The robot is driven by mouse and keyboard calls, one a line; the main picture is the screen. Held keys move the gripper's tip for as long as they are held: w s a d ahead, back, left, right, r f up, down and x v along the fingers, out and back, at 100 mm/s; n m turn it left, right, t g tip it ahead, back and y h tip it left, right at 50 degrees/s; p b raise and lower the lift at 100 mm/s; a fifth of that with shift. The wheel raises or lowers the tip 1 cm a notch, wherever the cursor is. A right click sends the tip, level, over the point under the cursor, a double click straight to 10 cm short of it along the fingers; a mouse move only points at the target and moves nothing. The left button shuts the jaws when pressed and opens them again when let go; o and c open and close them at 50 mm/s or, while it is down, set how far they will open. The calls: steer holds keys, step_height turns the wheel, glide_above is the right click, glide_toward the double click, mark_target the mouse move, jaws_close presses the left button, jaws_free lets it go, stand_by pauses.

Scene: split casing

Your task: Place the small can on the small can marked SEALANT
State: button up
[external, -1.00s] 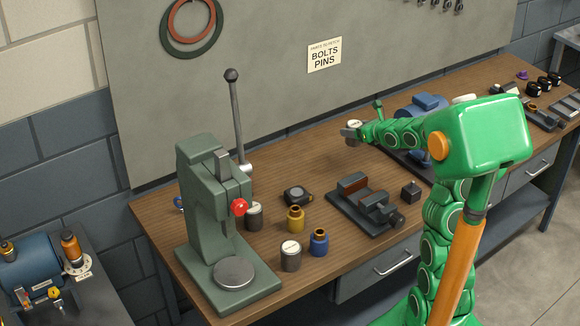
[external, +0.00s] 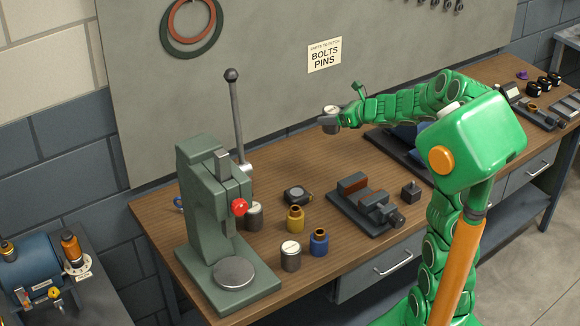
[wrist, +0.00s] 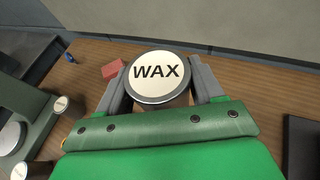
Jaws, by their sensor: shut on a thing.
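My gripper (external: 341,120) is shut on a small grey can (external: 329,126), held well above the bench in the external view. In the wrist view the fingers stand on both sides of this can, and its pale lid (wrist: 159,73) reads WAX. A small dark can with a pale lid (external: 291,257) stands on the bench right of the press. A similar can (external: 254,217) stands farther back, close beside the press. Two pale-lidded cans also show in the wrist view, one (wrist: 61,104) higher and one (wrist: 19,171) at the lower left. I cannot read their lids, so I cannot tell which is SEALANT.
A green arbor press (external: 205,220) with a tall lever stands at the bench's left end. A yellow bottle (external: 295,220) and a blue bottle (external: 319,242) stand near the cans.

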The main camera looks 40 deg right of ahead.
steer(key=s+a+r+n+g+y, duration=0.35)
steer(key=s+a, duration=0.35)
steer(key=a, duration=0.3)
steer(key=s+a+r+n+g+y, duration=0.25)
steer(key=s+a+n, duration=0.35)
steer(key=a, duration=0.5)
steer(key=s+a+f+n+g+y, duration=0.1)
steer(key=s+a+n+g, duration=0.15)
steer(key=s, duration=0.55)
steer(key=s+a+f+n+g, duration=0.1)
steer(key=s+a+f+g, duration=0.15)
steer(key=s, duration=0.65)
steer(key=s+a+f+n+g+y, duration=0.1)
steer(key=s+a+n+g, duration=0.15)
steer(key=s, duration=0.55)
glide_above(291, 246)
steer(key=shift+m+g, duration=0.25)
steer(key=shift+g, duration=0.1)
steer(key=shift+f, duration=6.35)
steer(key=shift+f, duration=0.1)
